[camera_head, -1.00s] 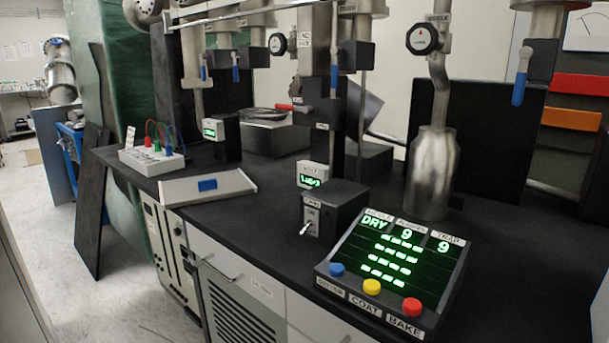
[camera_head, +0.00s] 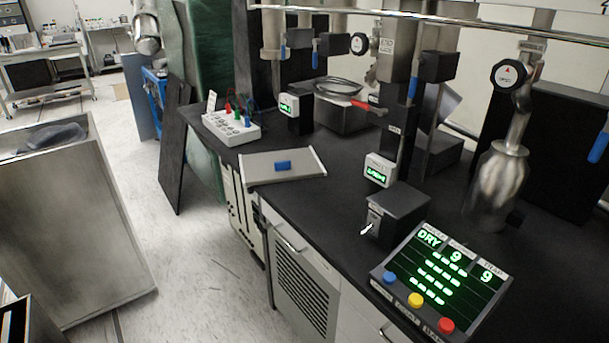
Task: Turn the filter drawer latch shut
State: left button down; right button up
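No part labelled as the filter drawer latch can be made out in this view. A cabinet front with a louvred grille (camera_head: 300,295) and a bar handle (camera_head: 290,238) sits under the black bench. Neither of my grippers is in view.
The black bench (camera_head: 330,215) carries a control panel with green readouts (camera_head: 440,265), a dark switch box (camera_head: 398,212) and a white socket box (camera_head: 232,128). A grey cabinet (camera_head: 70,225) stands at left. Open floor (camera_head: 190,265) lies between it and the bench.

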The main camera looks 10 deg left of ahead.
aim_at(264, 228)
jog(key=i+j+z, duration=0.1)
jog(key=j, duration=0.25)
jog(key=i+j+z, duration=0.15)
jog(key=j, duration=0.2)
jog(key=i+j+z, duration=0.1)
jog(key=j, duration=0.3)
jog(key=i+j+z, duration=0.1)
jog(key=j, duration=0.3)
jog(key=i+j+z, duration=0.15)
jog(key=j, duration=0.25)
jog(key=i+j+z, duration=0.1)
jog(key=j, duration=0.3)
